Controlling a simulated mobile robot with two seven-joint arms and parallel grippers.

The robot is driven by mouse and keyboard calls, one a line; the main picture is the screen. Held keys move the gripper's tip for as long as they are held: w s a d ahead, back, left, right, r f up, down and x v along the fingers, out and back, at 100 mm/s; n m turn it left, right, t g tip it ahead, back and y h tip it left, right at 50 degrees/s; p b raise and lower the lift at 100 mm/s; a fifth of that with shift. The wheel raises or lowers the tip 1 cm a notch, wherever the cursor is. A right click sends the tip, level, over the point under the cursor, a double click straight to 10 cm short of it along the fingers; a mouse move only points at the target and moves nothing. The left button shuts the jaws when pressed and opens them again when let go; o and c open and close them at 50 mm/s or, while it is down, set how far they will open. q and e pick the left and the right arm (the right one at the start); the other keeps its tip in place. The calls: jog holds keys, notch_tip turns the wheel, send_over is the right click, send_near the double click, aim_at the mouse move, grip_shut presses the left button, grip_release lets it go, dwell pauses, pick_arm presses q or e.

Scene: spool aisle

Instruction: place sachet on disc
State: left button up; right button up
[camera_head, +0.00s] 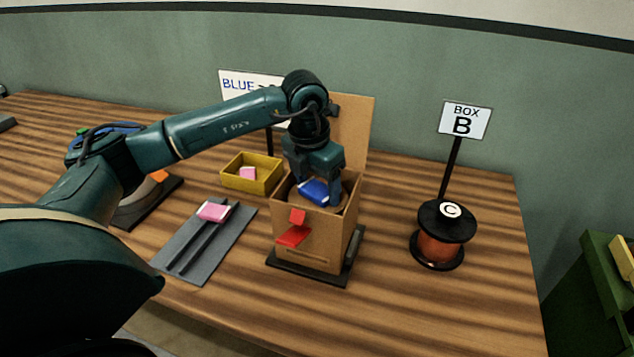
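My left gripper (316,192) points down into the open cardboard box (300,247). Its two fingers stand apart, one on each side of a blue sachet (315,191) in the box mouth. I cannot tell whether the fingers grip it. A pink sachet (214,211) lies on a grey plate (187,257) with two dark rails. Another pink piece (248,173) is in the yellow bin (238,184). A spool with a black top disc marked C (438,226) stands at right. My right gripper is out of view.
A "BOX B" sign (465,121) stands behind the spool. A "BLUE" sign (237,87) is partly hidden by my arm. The box's raised lid (358,125) stands behind the gripper, and red flaps (293,235) are on its front. The table front right is clear.

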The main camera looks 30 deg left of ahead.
aim_at(310, 194)
pick_arm(q)
jog(key=o, duration=0.3)
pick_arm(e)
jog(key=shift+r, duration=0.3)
pick_arm(q)
jog(key=shift+r, duration=0.6)
jog(key=r, duration=0.3)
jog(key=s+r, duration=0.1)
jog(key=r, duration=0.3)
jog(key=r+b, duration=0.1)
jog(key=r, duration=0.3)
jog(key=shift+s+a, duration=0.1)
jog(key=shift+s, duration=0.3)
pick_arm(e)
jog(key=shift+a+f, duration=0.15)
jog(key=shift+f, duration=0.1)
pick_arm(q)
jog(key=shift+s, duration=0.1)
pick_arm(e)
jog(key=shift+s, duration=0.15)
